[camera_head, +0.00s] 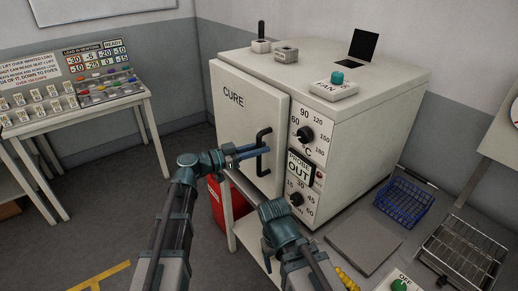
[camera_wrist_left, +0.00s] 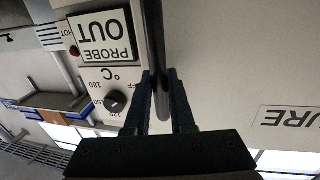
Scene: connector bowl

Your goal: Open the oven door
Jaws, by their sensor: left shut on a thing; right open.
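The oven is a large off-white box with a flat door (camera_head: 242,125) marked CURE on its front. The door stands against or very near the body; I cannot tell if there is a small gap. Its black vertical bar handle (camera_head: 264,138) is near the door's right edge. My left gripper (camera_head: 263,149) is shut on the handle. In the left wrist view the black handle bar (camera_wrist_left: 156,45) runs between the two fingers (camera_wrist_left: 160,95). My right gripper (camera_head: 267,256) is open, low in front of the oven and away from the handle; its fingertips are hard to make out.
A dial panel with a PROBE OUT sign (camera_head: 299,168) is right of the door. A red bin (camera_head: 217,203) stands below. A blue wire basket (camera_head: 403,203) and a metal rack (camera_head: 462,252) lie at right. Open floor is at left, before a side table (camera_head: 85,112).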

